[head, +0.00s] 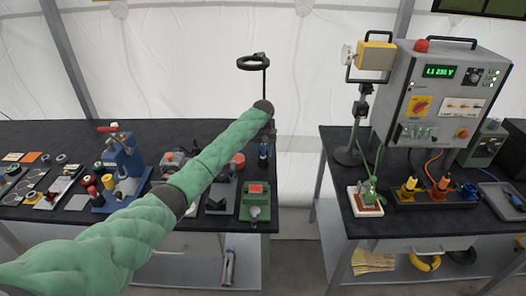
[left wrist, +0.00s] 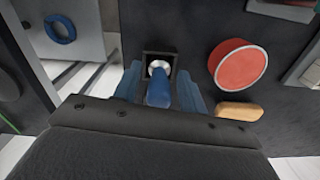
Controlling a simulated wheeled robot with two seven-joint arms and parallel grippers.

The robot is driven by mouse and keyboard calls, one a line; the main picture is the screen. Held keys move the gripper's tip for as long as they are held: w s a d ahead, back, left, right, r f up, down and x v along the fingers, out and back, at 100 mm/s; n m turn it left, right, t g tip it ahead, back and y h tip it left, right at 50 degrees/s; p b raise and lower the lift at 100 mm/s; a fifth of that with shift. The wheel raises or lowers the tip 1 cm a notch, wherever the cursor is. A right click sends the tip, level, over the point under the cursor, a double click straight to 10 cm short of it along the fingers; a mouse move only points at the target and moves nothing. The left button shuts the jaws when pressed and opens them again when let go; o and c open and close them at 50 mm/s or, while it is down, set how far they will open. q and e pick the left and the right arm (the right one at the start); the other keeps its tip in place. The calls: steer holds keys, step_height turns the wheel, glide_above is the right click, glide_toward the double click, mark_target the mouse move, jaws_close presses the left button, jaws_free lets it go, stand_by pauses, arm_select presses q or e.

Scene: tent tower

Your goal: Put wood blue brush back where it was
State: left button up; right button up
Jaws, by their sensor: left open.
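My left gripper (left wrist: 160,88) is open, with one blue finger on each side of a blue handle-like piece (left wrist: 158,92). The piece has a shiny silver end and stands in or over a small black square holder (left wrist: 146,56). It looks like the blue brush, but its bristles do not show. A gap shows between it and the fingers. In the head view my left gripper (head: 264,150) points down at the right end of the left bench; the brush cannot be made out there. My right gripper is not in view.
A red round-topped thing (left wrist: 238,66) and a tan wooden piece (left wrist: 240,111) lie just right of the gripper. The left bench (head: 40,132) holds a blue press (head: 122,160) and a green device (head: 254,203). A gap separates it from the right bench (head: 400,226).

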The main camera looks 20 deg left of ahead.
arm_select(q)
steer(key=shift+r, duration=0.2)
step_height(320, 180, up, 5)
steer(key=b, duration=0.2)
steer(key=shift+f+b, duration=0.15)
steer(key=shift+b, duration=0.25)
step_height(320, 180, up, 6)
steer(key=shift+f+b, duration=0.2)
steer(key=shift+b, duration=0.85)
steer(key=shift+r, duration=0.8)
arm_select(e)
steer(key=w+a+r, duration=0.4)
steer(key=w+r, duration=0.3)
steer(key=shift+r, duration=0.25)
arm_select(q)
steer(key=shift+d+f, duration=0.1)
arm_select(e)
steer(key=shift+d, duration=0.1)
